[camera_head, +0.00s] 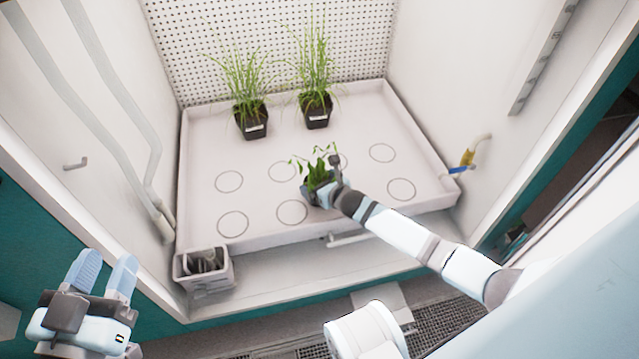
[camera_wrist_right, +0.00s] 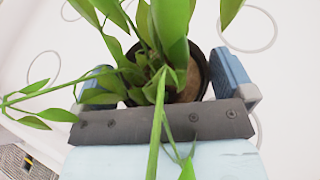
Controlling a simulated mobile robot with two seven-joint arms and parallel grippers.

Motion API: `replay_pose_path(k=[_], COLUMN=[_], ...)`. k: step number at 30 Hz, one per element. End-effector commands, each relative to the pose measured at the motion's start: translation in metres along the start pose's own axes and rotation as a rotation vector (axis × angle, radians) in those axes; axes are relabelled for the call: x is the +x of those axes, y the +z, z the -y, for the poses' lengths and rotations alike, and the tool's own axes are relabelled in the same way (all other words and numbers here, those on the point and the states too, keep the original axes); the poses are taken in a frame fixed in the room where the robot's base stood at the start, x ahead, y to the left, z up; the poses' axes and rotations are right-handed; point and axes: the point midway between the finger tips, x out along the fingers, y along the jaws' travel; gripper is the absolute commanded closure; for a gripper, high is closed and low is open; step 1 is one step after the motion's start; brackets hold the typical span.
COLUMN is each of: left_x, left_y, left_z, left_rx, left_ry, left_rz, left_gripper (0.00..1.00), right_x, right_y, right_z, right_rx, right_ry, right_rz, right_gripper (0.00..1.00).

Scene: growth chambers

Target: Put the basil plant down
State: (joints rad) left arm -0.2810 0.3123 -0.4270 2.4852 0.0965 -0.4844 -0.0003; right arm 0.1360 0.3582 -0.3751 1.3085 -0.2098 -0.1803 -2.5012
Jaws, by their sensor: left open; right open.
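The basil plant (camera_head: 318,174), green and leafy in a dark pot, is over the front part of the white tray (camera_head: 262,238), between marked circles. My right gripper (camera_head: 322,187) is open around the pot. In the right wrist view, the dark pot (camera_wrist_right: 201,75) stands between the two blue fingers of my right gripper (camera_wrist_right: 172,75), with leaves and stems hanging over the palm. Leaves hide part of the left finger, so contact there is unclear. I cannot tell whether the pot's base rests on the tray. My left gripper (camera_head: 104,266) is open and empty, outside the chamber at lower left.
Two grassy plants in black pots, the left one (camera_head: 251,119) and the right one (camera_head: 316,110), stand at the tray's back. Several marked circles are empty. A small grey bin (camera_head: 204,271) stands at the front left corner. A blue-handled tap (camera_head: 463,163) is on the right wall.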

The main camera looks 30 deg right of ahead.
Motion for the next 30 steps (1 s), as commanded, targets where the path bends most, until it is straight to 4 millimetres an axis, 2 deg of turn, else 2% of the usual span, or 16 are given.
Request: replay_pose_path(k=[5, 9, 15, 21, 30], left_x=[-0.002, -0.005, -0.011, -0.013, -0.013], left_y=[-0.010, -0.009, -0.001, 0.001, -0.001], left_z=[-0.004, -0.012, -0.022, -0.025, -0.025], left_rx=[-0.073, -0.159, -0.259, -0.283, -0.286], left_ry=[0.005, 0.008, 0.006, 0.001, 0.000], left_rz=[0.033, 0.078, 0.140, 0.146, 0.135], left_gripper=[0.57, 0.57, 0.57, 0.57, 0.57], right_x=[-0.034, -0.065, -0.101, -0.117, -0.118], right_y=[0.002, 0.003, 0.001, 0.000, -0.001], right_z=[0.000, 0.000, 0.000, 0.000, 0.000], right_rx=[-0.004, -0.003, -0.002, -0.001, -0.001], right_ry=[0.000, 0.000, 0.000, 0.000, 0.000], right_rz=[-0.005, -0.004, -0.003, -0.002, -0.002], right_gripper=[0.00, 0.00, 0.00, 0.00, 0.00])
